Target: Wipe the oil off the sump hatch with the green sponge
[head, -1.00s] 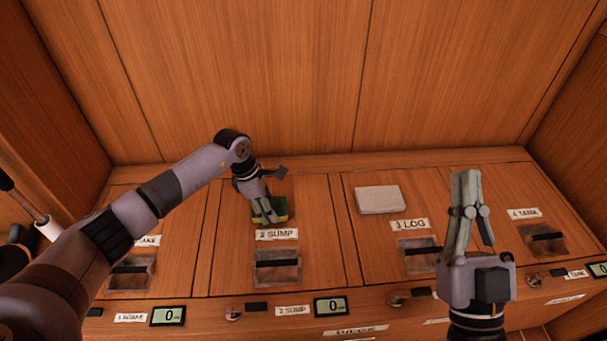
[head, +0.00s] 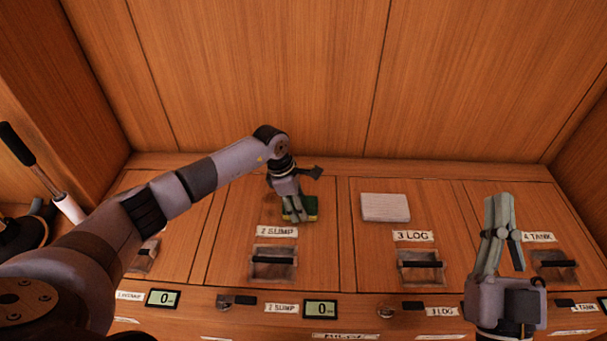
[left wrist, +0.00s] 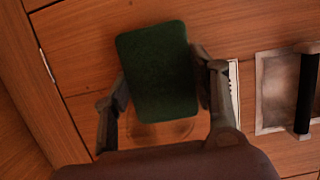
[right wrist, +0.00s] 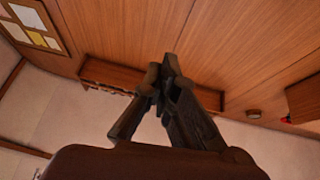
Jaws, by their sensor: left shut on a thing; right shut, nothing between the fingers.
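The sump hatch (head: 232,243) is a wooden panel labelled "2 SUMP", with a recessed black handle (head: 273,260) near its front. My left gripper (head: 292,214) is shut on the green sponge (head: 312,207), at the right of the hatch's back part. The sponge's dark green face (left wrist: 155,72) fills the space between the fingers in the left wrist view. A faint brownish round stain (left wrist: 165,132), perhaps oil, shows on the wood beside the sponge there. I cannot tell whether the sponge touches the wood. My right gripper (head: 498,204) is shut and empty, above the right-hand hatches.
A white pad (head: 385,207) lies on the log hatch (head: 360,240), right of the sump hatch. The tank hatch (head: 535,205) is further right. A front panel carries displays (head: 320,308) and labels. A black-handled lever (head: 35,160) stands at the left. Wooden walls close the back and sides.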

